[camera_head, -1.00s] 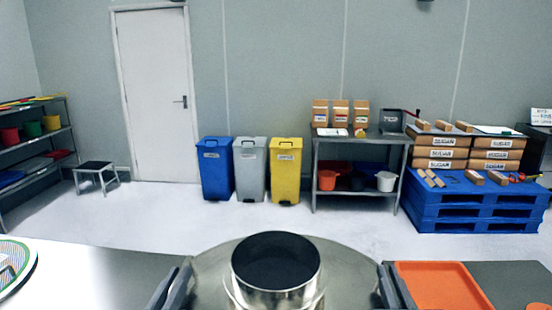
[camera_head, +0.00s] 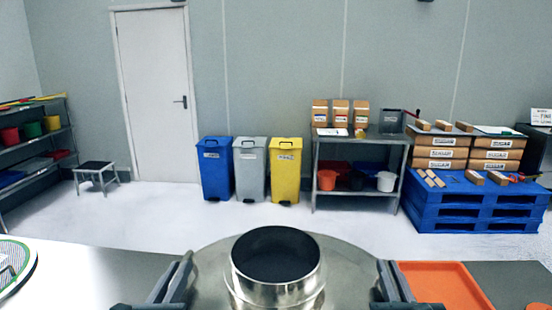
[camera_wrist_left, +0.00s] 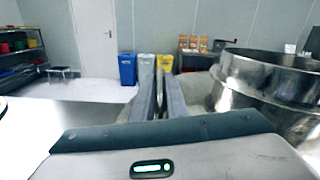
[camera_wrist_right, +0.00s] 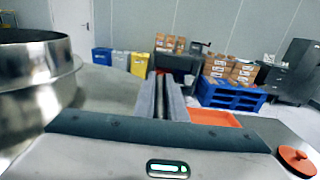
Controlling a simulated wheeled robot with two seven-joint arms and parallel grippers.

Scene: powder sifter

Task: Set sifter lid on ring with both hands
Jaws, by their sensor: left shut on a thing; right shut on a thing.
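The sifter lid (camera_head: 345,262) is a wide steel disc with a short round neck (camera_head: 275,292) and dark opening at its middle. It lies at the bottom centre of the head view, looking about level. My left gripper (camera_head: 180,272) is shut on the lid's left edge, and my right gripper (camera_head: 386,275) is shut on its right edge. The steel neck also shows at the right of the left wrist view (camera_wrist_left: 270,85) and the left of the right wrist view (camera_wrist_right: 35,75). The ring is not visible; I cannot tell whether the lid touches it.
A round mesh screen (camera_head: 14,268) lies on the steel table (camera_head: 85,270) at left. An orange tray (camera_head: 440,285) lies close right of my right gripper, with an orange knob-topped piece (camera_wrist_right: 298,160) nearby. Bins, shelves and a blue pallet stand far back.

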